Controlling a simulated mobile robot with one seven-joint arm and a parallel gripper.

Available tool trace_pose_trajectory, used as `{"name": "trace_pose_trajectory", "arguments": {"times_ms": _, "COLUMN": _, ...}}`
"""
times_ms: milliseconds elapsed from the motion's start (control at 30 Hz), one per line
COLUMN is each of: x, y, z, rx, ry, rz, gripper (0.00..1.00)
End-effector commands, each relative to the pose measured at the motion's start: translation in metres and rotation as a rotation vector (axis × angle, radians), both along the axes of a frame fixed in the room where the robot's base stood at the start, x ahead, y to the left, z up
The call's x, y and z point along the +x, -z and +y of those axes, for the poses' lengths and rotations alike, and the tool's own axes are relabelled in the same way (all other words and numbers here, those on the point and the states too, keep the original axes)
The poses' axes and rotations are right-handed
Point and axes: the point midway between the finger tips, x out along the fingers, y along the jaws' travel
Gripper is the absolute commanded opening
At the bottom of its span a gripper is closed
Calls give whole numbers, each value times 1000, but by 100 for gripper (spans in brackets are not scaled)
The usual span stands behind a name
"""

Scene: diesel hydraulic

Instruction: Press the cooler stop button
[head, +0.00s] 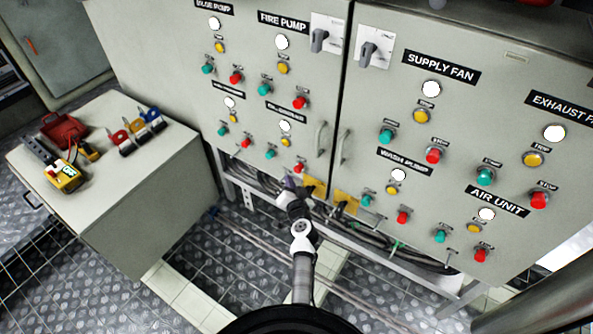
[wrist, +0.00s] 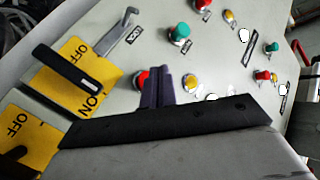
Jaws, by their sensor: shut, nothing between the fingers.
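The grey control panel (head: 330,100) carries rows of round buttons under black labels. The label at the lower middle of its left door (head: 285,112) is too blurred to read surely as the cooler's. Below it are a white lamp, a yellow button, a green button (head: 270,154) and a red button (head: 299,168). My gripper (head: 289,182) is just below and left of that red button. In the wrist view the dark fingers (wrist: 155,86) are shut and empty, partly covering a red button (wrist: 140,80). I cannot tell whether they touch it.
Yellow ON/OFF plates with black handles (wrist: 75,70) are close on the left in the wrist view. A silver handle (wrist: 118,32) sticks out nearby. A grey cabinet (head: 165,190) with padlocks and tools stands at left. Cables run beneath the panel.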

Motion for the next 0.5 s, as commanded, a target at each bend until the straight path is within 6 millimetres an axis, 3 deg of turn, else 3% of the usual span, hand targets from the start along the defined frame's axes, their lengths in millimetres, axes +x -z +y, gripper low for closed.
{"name": "trace_pose_trajectory", "arguments": {"times_ms": 300, "x": -24, "y": 0, "z": 18, "rx": 0, "ry": -3, "rz": 2, "gripper": 0}}
{"name": "trace_pose_trajectory", "arguments": {"times_ms": 500, "x": -27, "y": 0, "z": 20, "rx": 0, "ry": -1, "rz": 0, "gripper": 0}}
